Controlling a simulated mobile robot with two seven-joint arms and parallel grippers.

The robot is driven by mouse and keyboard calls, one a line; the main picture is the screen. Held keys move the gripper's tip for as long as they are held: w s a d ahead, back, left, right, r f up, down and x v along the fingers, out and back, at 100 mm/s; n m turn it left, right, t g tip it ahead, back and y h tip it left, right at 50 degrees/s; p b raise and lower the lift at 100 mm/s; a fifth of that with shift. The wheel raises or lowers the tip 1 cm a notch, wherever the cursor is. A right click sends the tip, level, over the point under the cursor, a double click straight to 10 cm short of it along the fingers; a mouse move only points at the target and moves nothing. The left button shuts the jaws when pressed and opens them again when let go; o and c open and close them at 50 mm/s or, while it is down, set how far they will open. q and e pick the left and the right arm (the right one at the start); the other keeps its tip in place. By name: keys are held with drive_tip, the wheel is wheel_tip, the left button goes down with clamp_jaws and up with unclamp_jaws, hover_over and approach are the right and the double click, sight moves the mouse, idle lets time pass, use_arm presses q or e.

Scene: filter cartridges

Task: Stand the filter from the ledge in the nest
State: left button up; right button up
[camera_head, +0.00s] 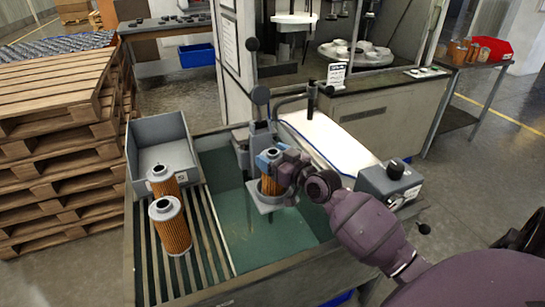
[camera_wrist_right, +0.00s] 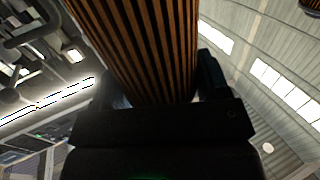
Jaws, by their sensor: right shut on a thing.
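My right gripper (camera_head: 274,168) is shut on an orange pleated filter (camera_head: 270,185), which looks upright. In the right wrist view the pleated filter (camera_wrist_right: 145,45) runs up from between the dark fingers (camera_wrist_right: 155,105). In the head view the filter is over the grey nest fixture (camera_head: 271,207) on the green-floored bench. The gripper hides part of the filter, and I cannot tell whether its lower end rests in the nest. Two more filters, a nearer one (camera_head: 171,230) and a farther one (camera_head: 163,184), stand on the slatted ledge at left. My left gripper is not in view.
A grey open bin (camera_head: 158,130) stands behind the ledge filters. A post with a round black knob (camera_head: 261,95) rises behind the nest. A grey control box (camera_head: 388,186) and a white pad (camera_head: 325,143) lie to the right. The green bench floor (camera_head: 245,245) in front is clear.

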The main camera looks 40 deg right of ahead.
drive_tip(key=shift+f, duration=0.35)
drive_tip(key=o, duration=1.2)
drive_tip(key=shift+r, duration=0.2)
drive_tip(key=shift+r, duration=0.3)
drive_tip(key=s+d, duration=0.2)
drive_tip(key=s, duration=1)
drive_tip(key=shift+p, duration=0.3)
drive_tip(key=shift+w+f, duration=0.1)
